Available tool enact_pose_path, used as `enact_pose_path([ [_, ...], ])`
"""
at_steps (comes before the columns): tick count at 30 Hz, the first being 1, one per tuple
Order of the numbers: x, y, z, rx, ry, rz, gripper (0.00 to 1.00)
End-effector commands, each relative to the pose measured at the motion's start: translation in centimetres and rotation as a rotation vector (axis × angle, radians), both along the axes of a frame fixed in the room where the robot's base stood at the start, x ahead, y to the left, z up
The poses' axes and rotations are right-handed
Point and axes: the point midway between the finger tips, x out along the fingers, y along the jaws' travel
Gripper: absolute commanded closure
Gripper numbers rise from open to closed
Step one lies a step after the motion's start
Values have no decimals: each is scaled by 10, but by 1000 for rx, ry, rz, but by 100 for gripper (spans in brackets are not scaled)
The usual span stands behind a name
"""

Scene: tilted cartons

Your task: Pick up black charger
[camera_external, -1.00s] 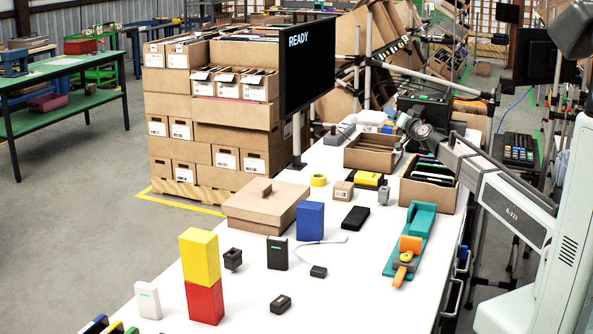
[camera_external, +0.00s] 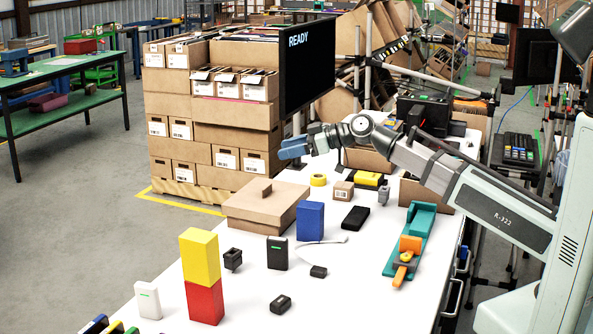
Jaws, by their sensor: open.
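Several small black items that could be the black charger stand or lie on the white table. One is an upright black block with a green light (camera_external: 277,253). Left of it is a small black cube-like plug (camera_external: 233,259). A small black block (camera_external: 280,304) lies nearer the front, and a black adapter with a white cable (camera_external: 318,271) lies to the right. I cannot tell which one is meant. My gripper (camera_external: 290,148), with blue fingers, is open and raised above the far part of the table, behind these items and touching none of them.
A red block (camera_external: 205,302) carries a yellow block (camera_external: 200,256), left of the black items. A blue block (camera_external: 310,221) and a lidded carton (camera_external: 250,210) stand behind them. A white device (camera_external: 148,300) stands at left. A teal-and-orange tool (camera_external: 410,240) lies right.

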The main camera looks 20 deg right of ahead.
Motion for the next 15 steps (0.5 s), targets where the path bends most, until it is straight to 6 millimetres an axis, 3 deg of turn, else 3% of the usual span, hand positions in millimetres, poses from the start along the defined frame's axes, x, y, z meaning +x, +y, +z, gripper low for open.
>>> enact_pose_path([
  [1,-25,19,-1,-38,-7,65,36],
  [6,-95,69,-16,-208,-31,273,36],
  [15,-199,123,-70,-650,-63,632,36],
])
